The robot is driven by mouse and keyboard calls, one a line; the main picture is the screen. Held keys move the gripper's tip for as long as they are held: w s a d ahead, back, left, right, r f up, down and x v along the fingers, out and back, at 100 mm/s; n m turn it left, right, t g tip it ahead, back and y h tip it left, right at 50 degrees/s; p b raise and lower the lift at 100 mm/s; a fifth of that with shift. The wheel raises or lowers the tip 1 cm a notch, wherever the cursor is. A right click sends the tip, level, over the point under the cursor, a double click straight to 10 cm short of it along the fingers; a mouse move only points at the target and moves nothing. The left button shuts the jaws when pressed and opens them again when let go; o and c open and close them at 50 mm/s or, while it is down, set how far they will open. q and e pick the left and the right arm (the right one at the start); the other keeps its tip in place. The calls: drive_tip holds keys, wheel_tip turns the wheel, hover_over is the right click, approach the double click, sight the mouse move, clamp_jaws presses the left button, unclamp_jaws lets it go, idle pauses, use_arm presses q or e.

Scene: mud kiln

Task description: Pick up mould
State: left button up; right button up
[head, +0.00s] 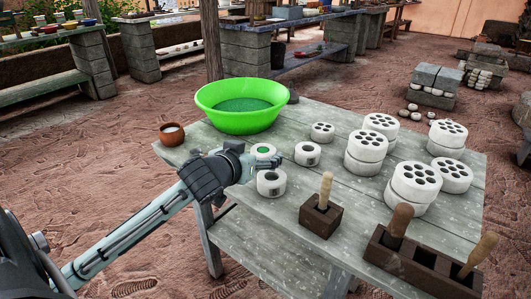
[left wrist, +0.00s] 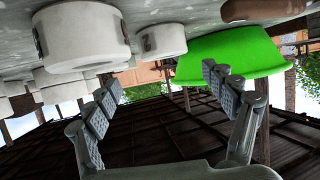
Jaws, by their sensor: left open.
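Small white round moulds stand on the grey wooden table (head: 330,107). One has a green top (head: 263,149), one stands beside it (head: 307,153), and one is nearer the front (head: 271,183). My left gripper (head: 262,163) is at the left part of the table, close beside these moulds and partly hiding one. In the left wrist view its fingers (left wrist: 168,92) are spread with nothing between them. That view shows a large white mould (left wrist: 80,38) and a smaller marked one (left wrist: 162,40) above the fingers. My right gripper is not in view.
A green bowl (head: 242,119) stands behind the gripper and a small brown pot (head: 171,134) to its left. Stacked perforated white blocks (head: 366,152) fill the right side. A dark block with a wooden handle (head: 321,212) and a dark rack (head: 420,262) stand at the front.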

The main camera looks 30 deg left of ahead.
sight(266, 149)
use_arm(q)
drive_tip(key=w, duration=0.1)
drive_tip(key=w+a+f, duration=0.1)
drive_tip(key=w+f, duration=0.1)
drive_tip(key=shift+w+a+f, duration=0.25)
drive_tip(key=shift+w+a, duration=0.1)
drive_tip(key=shift+w, duration=0.05)
drive_tip(key=shift+w+f, duration=0.15)
drive_tip(key=shift+w, duration=0.2)
drive_tip(key=shift+w+f, duration=0.1)
drive_tip(key=shift+w, duration=0.05)
drive_tip(key=c, duration=1.4)
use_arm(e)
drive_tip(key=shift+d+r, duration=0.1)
